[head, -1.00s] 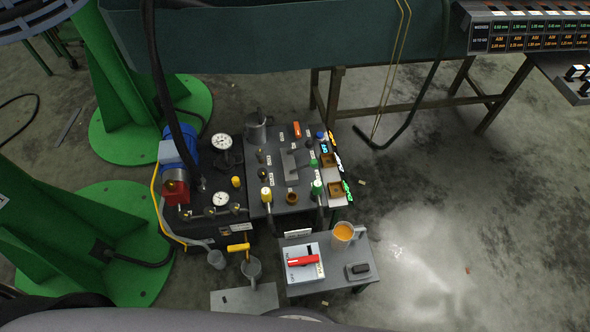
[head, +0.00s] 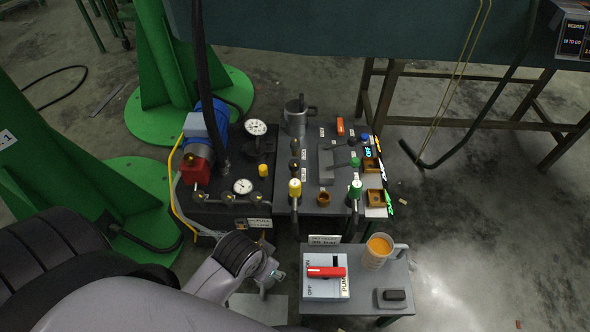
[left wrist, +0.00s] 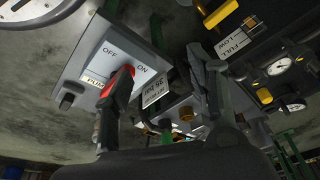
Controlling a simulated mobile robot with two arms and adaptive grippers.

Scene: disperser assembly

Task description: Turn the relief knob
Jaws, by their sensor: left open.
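The hydraulic panel (head: 282,205) stands in the middle of the head view with several knobs. A yellow-topped knob (head: 295,188), a green-topped knob (head: 355,189) and a brass knob (head: 323,199) sit along its front. Small labels are unreadable, so I cannot tell which is the relief knob. My left gripper (head: 272,276) is in front of the panel, left of the switch box and apart from the knobs. In the left wrist view, its fingers (left wrist: 157,88) are spread and empty, and a brass knob (left wrist: 187,114) shows beyond them. My right gripper is not in view.
The pump switch box (head: 311,291) with a red lever (head: 326,272) stands on a small table beside a cup of orange liquid (head: 378,250) and a dark block (head: 394,296). Gauges (head: 256,128) and hoses stand at the panel's left. Open floor lies at right.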

